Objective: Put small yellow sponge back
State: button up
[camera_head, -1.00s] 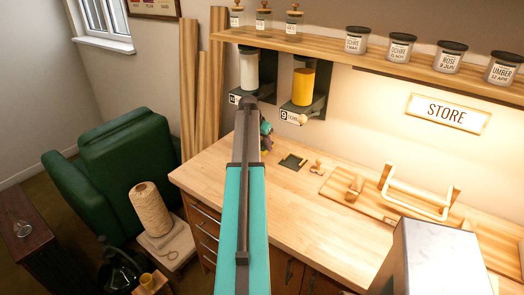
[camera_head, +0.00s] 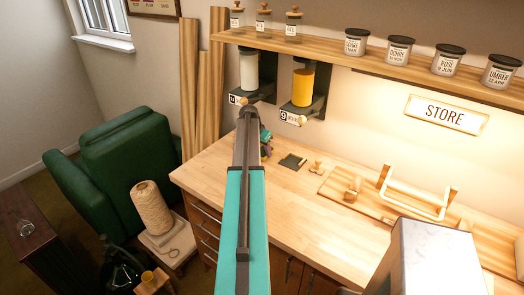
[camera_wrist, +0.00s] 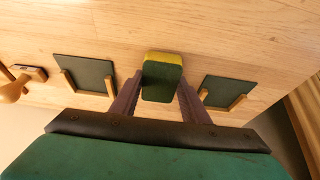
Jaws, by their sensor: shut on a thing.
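The small yellow sponge (camera_wrist: 163,60) shows in the wrist view as a block with a yellow edge and a dark green face. My gripper (camera_wrist: 160,85) is shut on it, with one finger on each side. The sponge is over the wooden table; I cannot tell whether it touches the top. Two dark square pads with wooden corner strips lie on either side of it, a left pad (camera_wrist: 85,73) and a right pad (camera_wrist: 226,91). In the head view my arm hides the sponge and most of the gripper.
A wooden stamp-like tool (camera_wrist: 20,82) lies at the left of the wrist view. In the head view, a dark pad (camera_head: 292,161) and a small wooden knob (camera_head: 317,166) sit on the table. Two dispensers, one with yellow pigment (camera_head: 303,88), hang above. The table's front middle is clear.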

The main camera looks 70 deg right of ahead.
jog(key=shift+f, duration=0.1)
jog(key=o, duration=0.9)
jog(key=shift+r, duration=0.2)
jog(key=shift+b+v, duration=1.75)
jog(key=shift+v, duration=4.2)
